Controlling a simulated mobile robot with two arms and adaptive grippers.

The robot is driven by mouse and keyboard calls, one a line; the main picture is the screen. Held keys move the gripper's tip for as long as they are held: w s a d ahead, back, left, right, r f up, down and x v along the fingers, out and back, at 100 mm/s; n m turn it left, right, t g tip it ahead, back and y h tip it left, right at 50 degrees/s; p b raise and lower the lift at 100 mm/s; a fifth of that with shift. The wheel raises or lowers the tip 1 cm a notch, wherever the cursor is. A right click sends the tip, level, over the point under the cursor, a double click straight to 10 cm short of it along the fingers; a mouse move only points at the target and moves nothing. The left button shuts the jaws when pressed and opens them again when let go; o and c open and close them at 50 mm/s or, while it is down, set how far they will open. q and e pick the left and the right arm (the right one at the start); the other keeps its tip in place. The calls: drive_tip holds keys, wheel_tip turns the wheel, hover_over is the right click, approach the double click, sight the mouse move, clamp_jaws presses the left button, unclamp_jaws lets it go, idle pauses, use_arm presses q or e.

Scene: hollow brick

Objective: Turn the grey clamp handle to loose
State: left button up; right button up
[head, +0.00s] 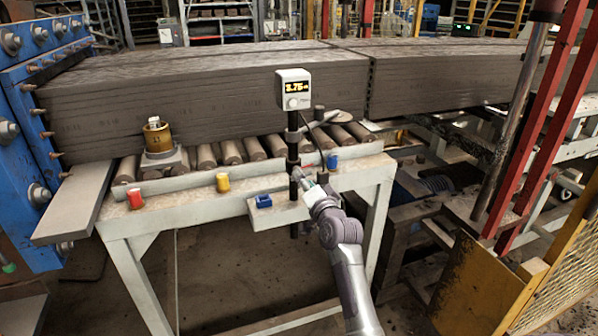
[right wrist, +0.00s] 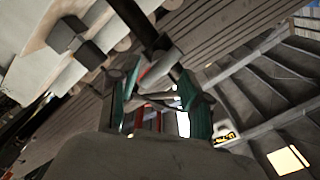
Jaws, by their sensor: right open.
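A dark vertical post (head: 293,160) stands at the front edge of the bench and carries a grey gauge box (head: 293,90) with a lit yellow display. A clamp sits on the post below the box, and a light grey lever (head: 326,119), which looks like the clamp handle, points right and slightly up from it. My right gripper (head: 299,178) is at the post, lower than this lever. In the right wrist view my right gripper (right wrist: 162,104) has its teal fingers apart, with the dark post close ahead. I cannot tell whether it touches anything. My left gripper is out of view.
Long grey clay columns (head: 200,95) lie on rollers behind the post. A brass cylinder (head: 157,135) stands at the left. Red, yellow and blue pieces (head: 223,182) sit along the bench edge (head: 150,210). A red frame (head: 545,120) and yellow guard (head: 480,285) stand at the right.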

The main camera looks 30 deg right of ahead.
drive_tip(key=shift+x, duration=2.35)
